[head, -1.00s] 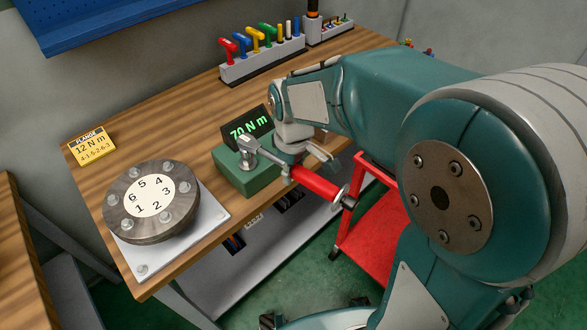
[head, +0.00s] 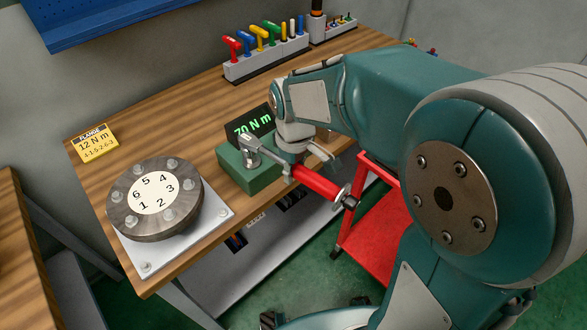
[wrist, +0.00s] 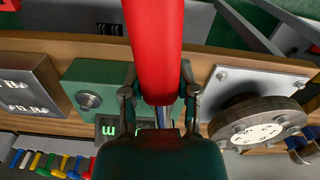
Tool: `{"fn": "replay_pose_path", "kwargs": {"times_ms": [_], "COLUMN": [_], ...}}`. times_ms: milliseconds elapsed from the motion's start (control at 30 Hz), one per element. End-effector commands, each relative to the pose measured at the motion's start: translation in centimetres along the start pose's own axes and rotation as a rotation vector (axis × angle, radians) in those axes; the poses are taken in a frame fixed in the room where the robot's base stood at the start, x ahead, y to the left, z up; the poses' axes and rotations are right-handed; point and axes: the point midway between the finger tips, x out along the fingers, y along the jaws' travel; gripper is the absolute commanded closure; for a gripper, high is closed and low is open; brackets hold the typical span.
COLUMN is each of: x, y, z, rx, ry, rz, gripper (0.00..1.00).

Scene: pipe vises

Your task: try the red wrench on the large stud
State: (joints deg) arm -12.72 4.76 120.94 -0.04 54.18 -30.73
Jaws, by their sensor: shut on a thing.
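The wrench has a red handle (head: 315,182) and a grey metal shaft and head (head: 249,144). In the head view its head is over an upright stud (head: 250,160) on the green block (head: 232,174); I cannot tell whether it is fully seated. A display (head: 248,124) behind the block reads 70 N m. My gripper (wrist: 160,98) is shut around the handle in the wrist view, where the red handle (wrist: 153,45) runs toward the top. Another round stud (wrist: 88,101) shows on the green block there; the wrench head is hidden.
A round numbered flange (head: 153,200) with several bolts sits on a white plate (head: 215,222) at the left. A yellow card (head: 93,143) reads 12 N m. Coloured tools stand in a rack (head: 262,62) at the back. A red cart (head: 372,222) stands beside the wooden bench (head: 190,108).

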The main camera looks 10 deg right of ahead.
Motion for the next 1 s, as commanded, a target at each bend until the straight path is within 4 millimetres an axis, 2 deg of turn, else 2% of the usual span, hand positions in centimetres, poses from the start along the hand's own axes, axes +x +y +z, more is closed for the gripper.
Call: {"fn": "replay_pose_path", "kwargs": {"times_ms": [1000], "x": [0.47], "y": [0.28], "z": [0.21], "rx": [0.000], "ry": [0.001], "rz": [0.001], "gripper": [1.00]}}
